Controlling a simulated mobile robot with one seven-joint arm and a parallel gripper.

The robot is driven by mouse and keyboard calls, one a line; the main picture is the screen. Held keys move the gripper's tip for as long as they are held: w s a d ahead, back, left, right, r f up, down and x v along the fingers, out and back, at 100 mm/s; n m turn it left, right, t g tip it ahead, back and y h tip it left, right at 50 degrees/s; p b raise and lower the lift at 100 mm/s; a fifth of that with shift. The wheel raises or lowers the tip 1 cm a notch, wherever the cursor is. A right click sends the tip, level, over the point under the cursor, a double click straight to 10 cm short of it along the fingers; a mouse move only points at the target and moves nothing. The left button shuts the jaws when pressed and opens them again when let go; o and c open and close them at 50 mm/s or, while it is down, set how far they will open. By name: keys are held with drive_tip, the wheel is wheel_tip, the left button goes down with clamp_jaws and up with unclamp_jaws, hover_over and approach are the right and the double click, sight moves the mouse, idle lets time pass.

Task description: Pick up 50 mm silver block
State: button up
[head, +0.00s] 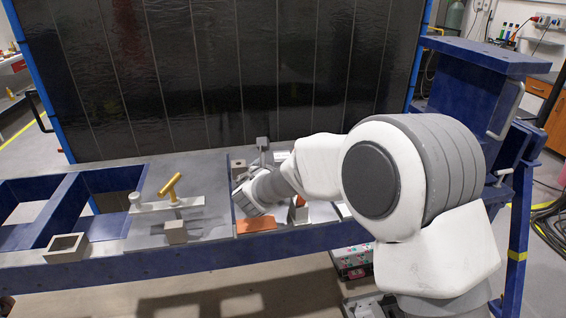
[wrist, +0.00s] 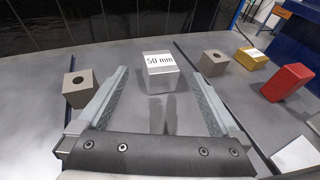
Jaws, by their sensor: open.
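The 50 mm silver block (wrist: 159,72) stands on the grey metal table in the wrist view, with a white "50 mm" label on its top. My gripper (wrist: 163,84) is open, with one finger to the left and one to the right of the line to the block. The block is at or just beyond the fingertips, and I see no contact. In the head view my arm covers most of the gripper, and I cannot clearly make out the labelled block there.
In the wrist view a brown block with a hole (wrist: 78,88) is left of the left finger. Another holed block (wrist: 214,63), a yellow block (wrist: 251,58) and a red block (wrist: 287,82) lie to the right. A dark panel (head: 240,70) rises behind the table.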

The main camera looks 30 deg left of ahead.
drive_tip(key=shift+p+x, duration=0.4)
drive_tip(key=shift+x, duration=2.3)
drive_tip(key=shift+r, duration=0.1)
clamp_jaws()
